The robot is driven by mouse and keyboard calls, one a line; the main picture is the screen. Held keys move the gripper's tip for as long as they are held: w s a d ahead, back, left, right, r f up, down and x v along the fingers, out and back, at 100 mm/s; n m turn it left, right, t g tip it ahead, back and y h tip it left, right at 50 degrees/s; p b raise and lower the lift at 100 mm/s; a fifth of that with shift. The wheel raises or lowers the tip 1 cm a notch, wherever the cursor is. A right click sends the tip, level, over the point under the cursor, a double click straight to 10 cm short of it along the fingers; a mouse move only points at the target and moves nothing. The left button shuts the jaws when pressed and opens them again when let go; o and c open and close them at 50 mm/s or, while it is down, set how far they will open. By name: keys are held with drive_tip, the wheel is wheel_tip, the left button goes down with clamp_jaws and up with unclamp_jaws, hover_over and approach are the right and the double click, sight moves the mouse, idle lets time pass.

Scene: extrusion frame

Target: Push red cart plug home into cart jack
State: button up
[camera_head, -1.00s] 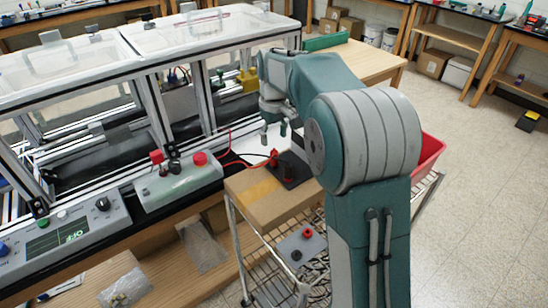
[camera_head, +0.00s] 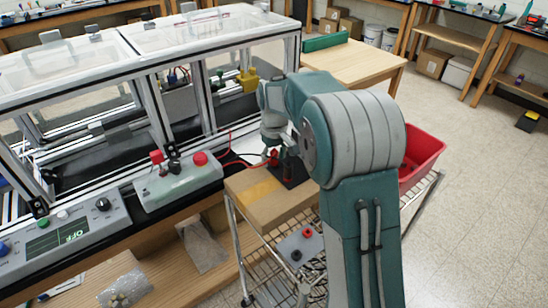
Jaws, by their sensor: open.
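The red cart plug (camera_head: 273,156) stands on a dark plate (camera_head: 294,176) on top of the cardboard box on the cart. A red cable runs from it to the left. My gripper (camera_head: 272,150) points down right at the red plug, with its fingers open. The fingers partly hide the plug, and I cannot tell whether they touch it. A grey panel (camera_head: 301,246) on the cart's lower front carries a red jack (camera_head: 307,233) and a black jack (camera_head: 296,255), both with nothing seen in them.
The cardboard box (camera_head: 262,200) sits on the wire cart (camera_head: 262,277). The extrusion frame (camera_head: 208,95) stands close on the left. A red bin (camera_head: 424,158) is behind my arm. Open floor lies at right.

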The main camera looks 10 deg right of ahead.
sight(274, 152)
idle(0.8)
clamp_jaws()
drive_tip(key=shift+r, duration=0.15)
drive_tip(key=shift+r, duration=2.9)
drive_tip(key=shift+s, duration=0.1)
